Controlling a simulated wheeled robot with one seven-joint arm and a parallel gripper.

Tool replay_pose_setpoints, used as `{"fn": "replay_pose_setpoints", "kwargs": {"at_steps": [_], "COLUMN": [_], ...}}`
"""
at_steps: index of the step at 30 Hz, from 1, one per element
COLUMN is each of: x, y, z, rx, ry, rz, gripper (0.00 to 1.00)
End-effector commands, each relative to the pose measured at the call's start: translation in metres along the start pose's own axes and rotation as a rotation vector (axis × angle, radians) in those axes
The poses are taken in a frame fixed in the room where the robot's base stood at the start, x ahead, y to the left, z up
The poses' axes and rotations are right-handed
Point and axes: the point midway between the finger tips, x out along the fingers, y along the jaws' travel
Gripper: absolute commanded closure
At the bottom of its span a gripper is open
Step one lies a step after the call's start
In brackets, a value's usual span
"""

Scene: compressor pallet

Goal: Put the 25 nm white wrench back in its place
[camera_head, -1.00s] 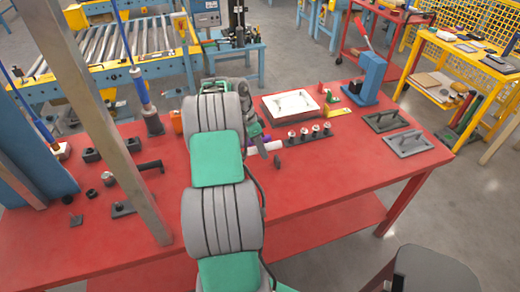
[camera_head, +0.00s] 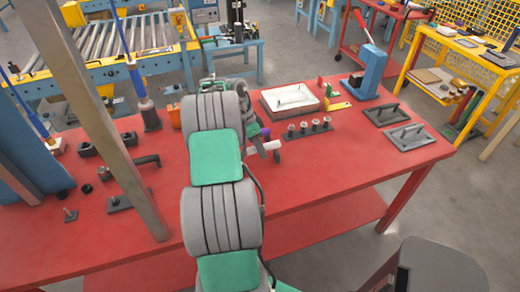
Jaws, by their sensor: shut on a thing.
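My gripper (camera_head: 258,141) is small in the view and partly hidden behind my own arm, over the middle of the red table. It is shut on a short white cylindrical piece, which looks like the white wrench (camera_head: 265,147). Only part of the wrench shows, lying roughly sideways in the picture. A purple spot shows just above it and a dark end just below it. Whether it touches the table cannot be told. The label is too small to read.
The red table (camera_head: 330,175) bears a dark rack (camera_head: 308,132) with several silver-topped pieces right of my gripper. Behind it lies a white tray (camera_head: 289,99). A blue-handled tool (camera_head: 137,80) stands upright left.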

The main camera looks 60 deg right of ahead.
Motion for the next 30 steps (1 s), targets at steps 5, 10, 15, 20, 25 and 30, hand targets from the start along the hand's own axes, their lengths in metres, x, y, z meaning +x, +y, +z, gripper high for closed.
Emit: {"fn": "replay_pose_setpoints", "kwargs": {"at_steps": [5,10,15,20,25,30], "x": [0.002,0.005,0.008,0.011,0.014,0.017], "y": [-0.001,-0.002,-0.003,-0.003,-0.004,-0.005], "z": [0.0,0.001,0.002,0.003,0.004,0.005], "rx": [0.001,0.001,0.0,0.0,0.0,0.0], "ry": [0.0,0.0,0.0,0.0,0.0,0.0], "rz": [-0.002,-0.002,-0.001,-0.001,-0.001,-0.001], "gripper": [1.0,1.0,1.0,1.0,1.0,1.0]}}
